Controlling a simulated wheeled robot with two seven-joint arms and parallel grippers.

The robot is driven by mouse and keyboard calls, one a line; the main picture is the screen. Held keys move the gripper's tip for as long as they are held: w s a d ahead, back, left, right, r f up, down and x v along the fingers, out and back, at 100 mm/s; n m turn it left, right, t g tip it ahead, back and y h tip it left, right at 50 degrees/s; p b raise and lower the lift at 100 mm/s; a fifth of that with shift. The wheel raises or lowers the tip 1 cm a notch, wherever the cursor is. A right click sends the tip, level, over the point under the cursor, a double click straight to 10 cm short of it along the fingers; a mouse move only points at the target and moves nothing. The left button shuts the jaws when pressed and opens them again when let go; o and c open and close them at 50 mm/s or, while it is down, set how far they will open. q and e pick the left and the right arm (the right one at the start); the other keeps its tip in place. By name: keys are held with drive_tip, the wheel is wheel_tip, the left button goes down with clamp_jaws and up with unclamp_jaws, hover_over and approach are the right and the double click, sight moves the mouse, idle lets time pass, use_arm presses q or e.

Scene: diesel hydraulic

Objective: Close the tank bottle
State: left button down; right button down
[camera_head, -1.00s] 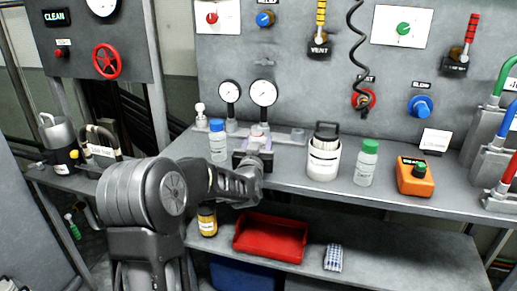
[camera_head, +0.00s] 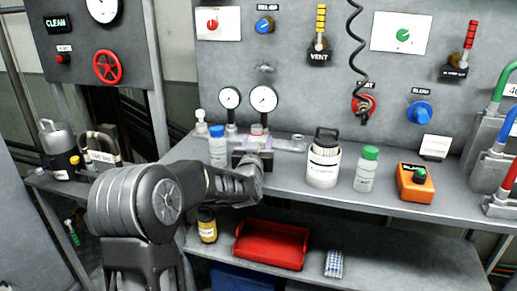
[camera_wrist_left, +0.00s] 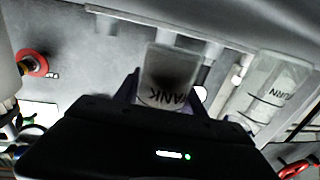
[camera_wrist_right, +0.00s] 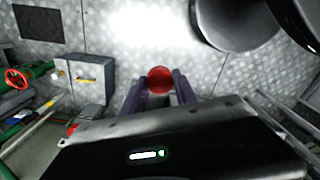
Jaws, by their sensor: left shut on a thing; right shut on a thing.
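The tank bottle (camera_wrist_left: 168,80), clear with "TANK" on its label, sits between the jaws of my left gripper (camera_wrist_left: 165,92), which is shut on it. In the head view this gripper (camera_head: 254,158) is at the bench, just right of a blue-capped bottle (camera_head: 217,146). The bottle's top (camera_head: 257,130) shows only small above the jaws; I see no clear cap on it. In the right wrist view my right gripper (camera_wrist_right: 160,92) is shut on a round red cap (camera_wrist_right: 160,79). This gripper is outside the head view, so its distance to the bottle cannot be told.
A white canister (camera_head: 323,165), a green-capped bottle (camera_head: 366,170) and an orange box (camera_head: 415,185) stand farther right on the bench (camera_head: 300,190). Gauges (camera_head: 264,98) rise behind the gripper. A red tray (camera_head: 271,246) and an amber jar (camera_head: 207,226) are on the lower shelf.

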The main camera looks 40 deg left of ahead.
drive_tip(key=shift+r+p, duration=0.45)
drive_tip(key=shift+r, duration=0.05)
use_arm(q)
wheel_tip(320, 180, up, 8)
drive_tip(key=shift+f, duration=0.1)
drive_tip(key=c, duration=1.3)
unclamp_jaws()
clamp_jaws()
